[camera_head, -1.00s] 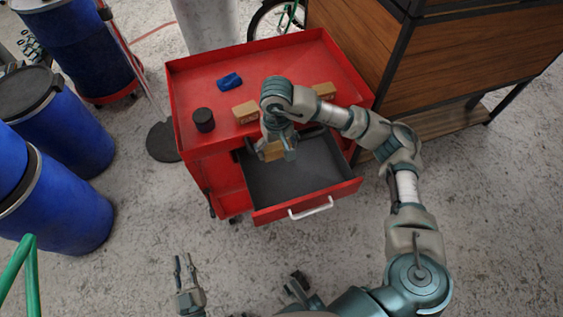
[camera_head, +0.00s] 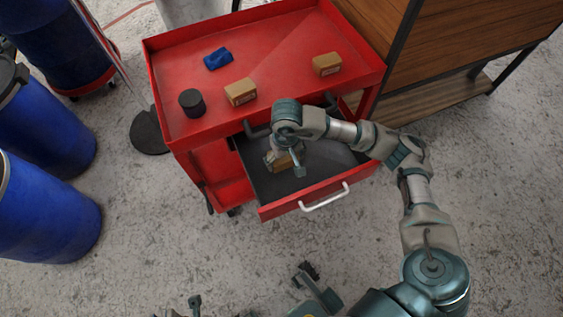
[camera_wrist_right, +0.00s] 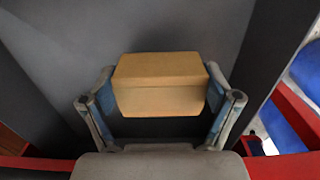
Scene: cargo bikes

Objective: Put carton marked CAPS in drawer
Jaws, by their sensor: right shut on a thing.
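My right gripper (camera_head: 284,160) is inside the open red drawer (camera_head: 268,212) in the head view, shut on a small tan carton (camera_head: 281,164). The carton also shows in the right wrist view (camera_wrist_right: 160,85), between the two fingers (camera_wrist_right: 160,108), above or on the grey drawer floor; I cannot tell if it touches. No marking is readable on its visible faces. My left gripper (camera_head: 184,307) shows only by its fingertips at the bottom edge of the head view; they are apart with nothing between them.
The red cart top (camera_head: 270,68) holds two other tan cartons, one in the middle (camera_head: 240,92) and one at right (camera_head: 326,65), a blue item (camera_head: 217,59) and a black round tin (camera_head: 192,103). Blue barrels (camera_head: 40,210) stand left; a wooden cabinet (camera_head: 470,50) stands right.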

